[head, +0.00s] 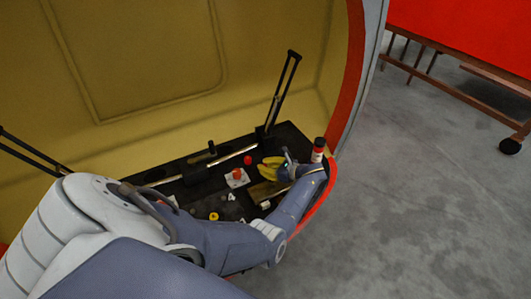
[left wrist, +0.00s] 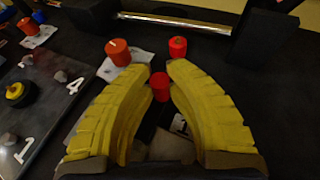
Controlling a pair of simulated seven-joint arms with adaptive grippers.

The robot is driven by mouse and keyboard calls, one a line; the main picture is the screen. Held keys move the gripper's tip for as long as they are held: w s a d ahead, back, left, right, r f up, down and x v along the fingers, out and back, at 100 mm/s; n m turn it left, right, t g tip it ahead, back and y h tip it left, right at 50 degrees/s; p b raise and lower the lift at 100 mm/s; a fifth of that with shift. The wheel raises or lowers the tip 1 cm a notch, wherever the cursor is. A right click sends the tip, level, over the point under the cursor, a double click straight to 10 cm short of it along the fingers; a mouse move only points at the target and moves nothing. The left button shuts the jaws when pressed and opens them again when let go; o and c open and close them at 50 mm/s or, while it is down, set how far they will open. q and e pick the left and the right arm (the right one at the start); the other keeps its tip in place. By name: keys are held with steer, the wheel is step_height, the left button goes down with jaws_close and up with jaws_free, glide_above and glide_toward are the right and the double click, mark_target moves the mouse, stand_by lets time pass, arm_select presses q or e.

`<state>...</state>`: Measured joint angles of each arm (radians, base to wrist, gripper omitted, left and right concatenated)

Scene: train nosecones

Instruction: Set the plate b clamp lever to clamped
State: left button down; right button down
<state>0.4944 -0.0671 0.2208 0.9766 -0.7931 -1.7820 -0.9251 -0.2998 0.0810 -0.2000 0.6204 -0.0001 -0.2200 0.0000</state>
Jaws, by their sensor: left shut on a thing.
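My left gripper (head: 262,168) reaches over the dark work surface in the head view, its yellow fingers pointing left. In the left wrist view, the left gripper (left wrist: 160,80) is closed around a small part with a red cap (left wrist: 159,87), which shows between the fingers. This may be the clamp lever's knob; its lower part is hidden, and I cannot read which plate it belongs to. Two more red knobs stand beyond the fingertips: one on a white plate (left wrist: 118,52) and one farther right (left wrist: 178,47). My right gripper is not in view.
A yellow knob (head: 213,216) and small grey pieces lie left of the gripper. A panel with white numerals (left wrist: 25,150) is at left in the wrist view. A red-and-black bottle-like object (head: 318,149) stands beside my wrist. A metal bar (head: 240,153) runs along the back.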

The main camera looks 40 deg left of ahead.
arm_select(q)
steer(key=shift+s+a, duration=0.1)
steer(key=shift+a, duration=0.1)
steer(key=c, duration=1.3)
jaws_free()
steer(key=shift+d, duration=0.1)
steer(key=v, duration=1.2)
